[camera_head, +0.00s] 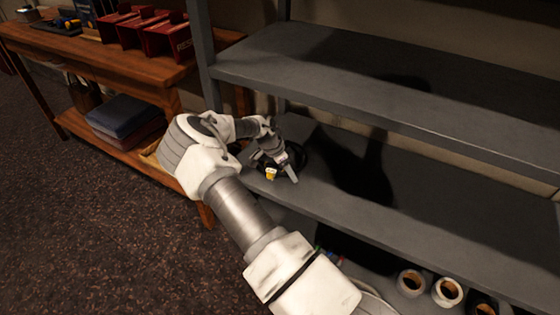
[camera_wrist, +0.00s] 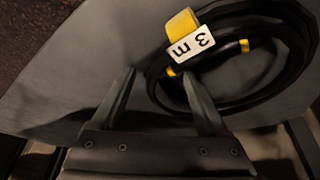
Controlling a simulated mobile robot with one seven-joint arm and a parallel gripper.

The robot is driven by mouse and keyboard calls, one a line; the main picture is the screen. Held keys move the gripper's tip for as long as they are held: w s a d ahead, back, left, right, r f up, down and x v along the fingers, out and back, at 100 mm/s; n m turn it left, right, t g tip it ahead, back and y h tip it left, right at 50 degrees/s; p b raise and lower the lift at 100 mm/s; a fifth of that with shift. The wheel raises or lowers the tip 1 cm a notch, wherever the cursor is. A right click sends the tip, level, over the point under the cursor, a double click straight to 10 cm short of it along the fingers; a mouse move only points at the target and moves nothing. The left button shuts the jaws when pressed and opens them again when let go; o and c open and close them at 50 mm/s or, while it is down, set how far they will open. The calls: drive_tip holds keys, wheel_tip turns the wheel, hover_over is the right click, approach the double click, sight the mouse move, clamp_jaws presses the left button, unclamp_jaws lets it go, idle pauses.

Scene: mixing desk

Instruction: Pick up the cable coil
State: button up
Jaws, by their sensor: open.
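The cable coil (camera_wrist: 302,62) is black, with yellow ties and a white tag marked "3 m" (camera_wrist: 194,44). It lies on the grey middle shelf (camera_head: 420,200), near the shelf's left end. In the head view the coil (camera_head: 301,158) is partly hidden behind my gripper (camera_head: 280,174). In the wrist view my gripper (camera_wrist: 160,85) is open, its two fingers apart and pointing toward the coil. The right finger overlaps the coil's near left part in the picture; the left finger is left of the coil over bare shelf. I cannot tell whether either finger touches it.
The upper shelf (camera_head: 390,95) overhangs the middle one, and a grey upright (camera_head: 203,55) stands left of my gripper. A wooden table (camera_head: 100,50) with red boxes (camera_head: 168,38) is at the left. Tape rolls (camera_head: 447,291) lie below. The middle shelf's right side is clear.

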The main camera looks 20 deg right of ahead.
clamp_jaws()
idle(0.3)
drive_tip(key=shift+r, duration=0.15)
idle(0.9)
